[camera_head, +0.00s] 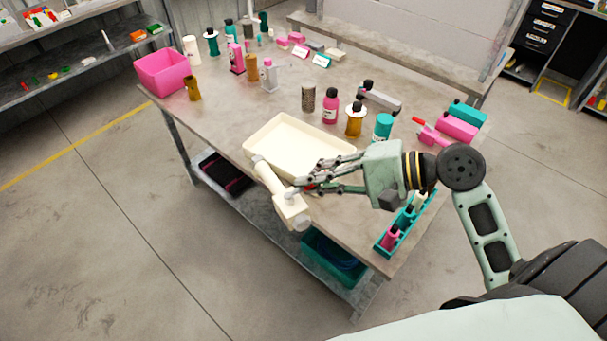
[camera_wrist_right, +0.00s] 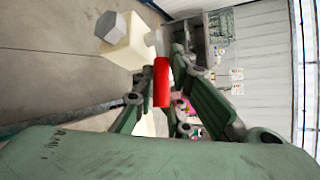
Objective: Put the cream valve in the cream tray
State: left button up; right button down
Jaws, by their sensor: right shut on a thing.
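The cream valve (camera_head: 290,207) is a long cream pipe body with a blocky end and a red part. My right gripper (camera_head: 308,186) is shut on it, by the red part as far as I can tell. In the right wrist view the cream block of the valve (camera_wrist_right: 130,42) shows beyond the fingers, with the red part (camera_wrist_right: 162,82) between them. The valve is tilted, in the air at the table's front edge. The cream tray (camera_head: 290,140) lies on the table just behind it, looks empty, and is partly hidden by my gripper. My left gripper is not in view.
The table (camera_head: 225,105) holds bottles behind the tray, including a pink bottle (camera_head: 330,107) and a teal one (camera_head: 382,128). A teal rack (camera_head: 388,243) with small bottles stands at the right front. A pink bin (camera_head: 160,72) stands at the far left.

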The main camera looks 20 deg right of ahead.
aim_at(300, 168)
jog(key=k+l+u, duration=0.25)
jog(key=k+l, duration=0.15)
jog(key=k+l+u, duration=0.25)
jog(key=k+l, duration=0.15)
jog(key=l+u, duration=0.15)
jog(key=l, duration=0.2)
jog(key=k+l+u, duration=0.15)
jog(key=l, duration=0.25)
jog(key=l+u, duration=0.1)
jog(key=l, duration=0.25)
jog(key=k+l+u, duration=0.15)
jog(key=l, duration=0.2)
jog(key=k+l+u, duration=0.15)
jog(key=l, duration=0.2)
jog(key=l+u, duration=0.2)
jog(key=l, duration=0.4)
jog(key=k+l+u, duration=0.25)
jog(key=l, duration=0.35)
jog(key=i+l+u, duration=0.2)
jog(key=i+l, duration=0.15)
jog(key=i+l+u, duration=0.2)
jog(key=i+l, duration=0.1)
jog(key=l, duration=0.1)
